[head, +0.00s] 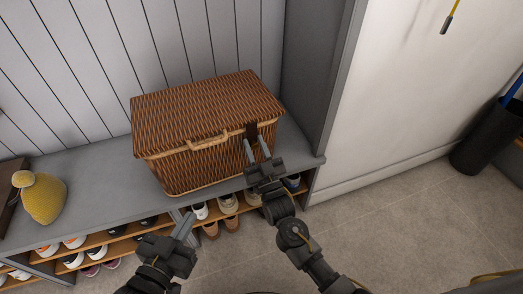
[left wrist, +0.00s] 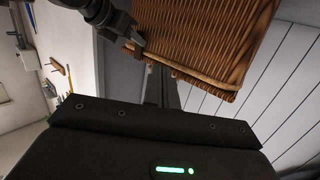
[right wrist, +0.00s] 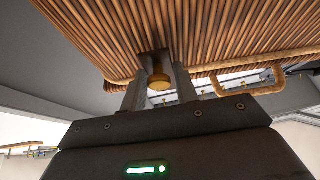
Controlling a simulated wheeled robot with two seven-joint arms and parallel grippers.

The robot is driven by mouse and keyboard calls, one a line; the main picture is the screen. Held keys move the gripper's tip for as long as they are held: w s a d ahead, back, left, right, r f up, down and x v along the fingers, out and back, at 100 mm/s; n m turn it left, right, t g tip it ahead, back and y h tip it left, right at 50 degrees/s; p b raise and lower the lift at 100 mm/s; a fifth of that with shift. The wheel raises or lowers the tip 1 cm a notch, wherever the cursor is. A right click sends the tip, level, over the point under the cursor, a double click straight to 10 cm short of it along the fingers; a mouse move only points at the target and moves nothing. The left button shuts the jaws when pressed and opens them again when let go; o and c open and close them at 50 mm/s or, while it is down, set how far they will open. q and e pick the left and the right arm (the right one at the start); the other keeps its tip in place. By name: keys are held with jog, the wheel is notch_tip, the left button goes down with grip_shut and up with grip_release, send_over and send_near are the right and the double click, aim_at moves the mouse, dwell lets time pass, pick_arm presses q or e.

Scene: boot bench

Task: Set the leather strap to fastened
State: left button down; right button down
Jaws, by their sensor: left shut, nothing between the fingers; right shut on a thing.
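The wicker basket (head: 205,120) stands on the bench with its lid down. The dark leather strap (head: 251,130) hangs at the lid's front edge, right of the handle. My right gripper (head: 257,149) is at the basket's front, shut on the strap. In the right wrist view the dark strap (right wrist: 154,60) shows between the fingers, with a round brass stud (right wrist: 159,79) by it. Whether the strap is engaged with the stud cannot be told. My left gripper (head: 188,226) is shut and empty, low in front of the bench and apart from the basket.
The grey bench (head: 100,200) has shelves of shoes (head: 228,204) below its top. A yellow knitted hat (head: 43,198) lies at the left. A grey upright panel (head: 325,80) stands right of the basket. The floor at right is clear up to a black bin (head: 490,140).

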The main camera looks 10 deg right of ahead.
pick_arm(q)
jog(key=shift+d+r+t+h, duration=0.3)
jog(key=shift+d+r+h, duration=0.2)
jog(key=shift+d+r, duration=0.15)
jog(key=shift+a, duration=0.1)
pick_arm(e)
jog(key=c, duration=1.4)
grip_release()
jog(key=shift+o, duration=0.2)
